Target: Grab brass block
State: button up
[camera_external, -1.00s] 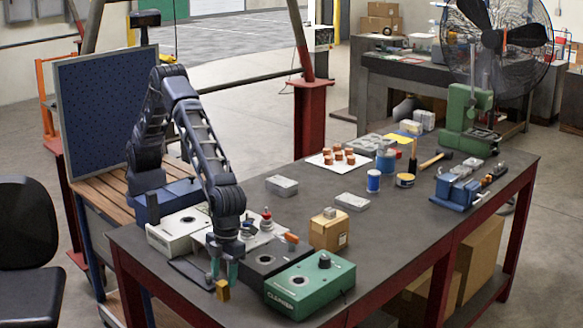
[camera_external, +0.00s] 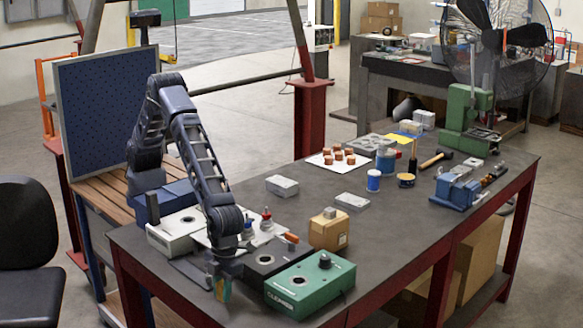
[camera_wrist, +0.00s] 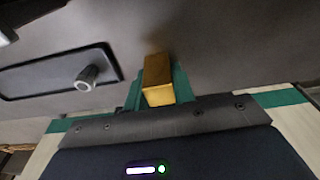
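The brass block (camera_wrist: 157,80) is a small golden block. In the wrist view it sits between the two teal fingers of my gripper (camera_wrist: 158,92), with a finger against each side and no clear gap. In the external view my gripper (camera_external: 223,288) is low at the near left edge of the table, and the block is mostly hidden by the fingers. Whether the block touches the tabletop cannot be told.
A green case (camera_external: 310,284) and a dark box (camera_external: 267,262) stand just right of my gripper. A brown carton (camera_external: 329,232) is behind them. A white box (camera_external: 177,230) is to the left. A dark tray with a knob (camera_wrist: 85,77) shows in the wrist view.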

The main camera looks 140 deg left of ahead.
grip_shut()
